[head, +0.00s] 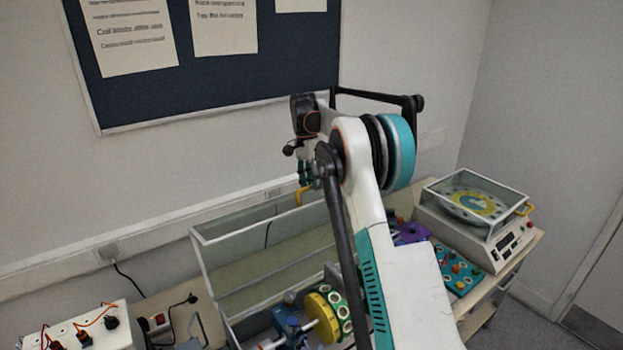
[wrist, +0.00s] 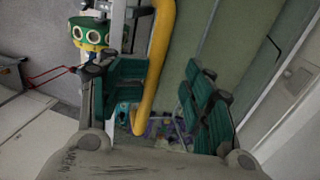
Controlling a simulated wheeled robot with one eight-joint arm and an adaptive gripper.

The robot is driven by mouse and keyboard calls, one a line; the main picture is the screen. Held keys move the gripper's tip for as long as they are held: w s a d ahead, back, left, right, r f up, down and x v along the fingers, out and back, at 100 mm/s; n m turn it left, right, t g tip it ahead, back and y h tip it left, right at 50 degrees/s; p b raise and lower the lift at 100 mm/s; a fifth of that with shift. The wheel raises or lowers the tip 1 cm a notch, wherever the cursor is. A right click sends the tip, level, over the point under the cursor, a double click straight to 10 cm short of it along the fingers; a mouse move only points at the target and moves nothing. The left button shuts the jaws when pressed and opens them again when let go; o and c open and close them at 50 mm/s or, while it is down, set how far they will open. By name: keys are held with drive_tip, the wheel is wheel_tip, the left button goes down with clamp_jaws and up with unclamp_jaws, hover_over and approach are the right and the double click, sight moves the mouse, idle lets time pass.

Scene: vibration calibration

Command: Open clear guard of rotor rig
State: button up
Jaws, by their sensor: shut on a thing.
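The clear guard (head: 203,262) is a see-through panel box with pale edges. It appears swung up behind the rotor, with its yellow handle (head: 299,194) at the raised edge. In the wrist view the yellow handle (wrist: 158,62) runs between the green fingers, close to the left one. My gripper (head: 304,174) is shut on the handle; it also shows in the wrist view (wrist: 168,98). The rotor (head: 322,318), with yellow and green holed discs, sits low in front and is partly hidden by my arm. It also shows in the wrist view (wrist: 93,30).
A white balance-like device (head: 478,215) with a clear cover stands at right. A teal board (head: 459,268) with knobs lies before it. A white box (head: 80,333) with wires stands at lower left. The wall and noticeboard (head: 270,60) are behind.

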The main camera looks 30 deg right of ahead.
wheel_tip(320, 180, up, 12)
drive_tip(key=w, duration=0.2)
drive_tip(key=shift+w+f, duration=0.2)
drive_tip(key=shift+a, duration=0.15)
idle(0.4)
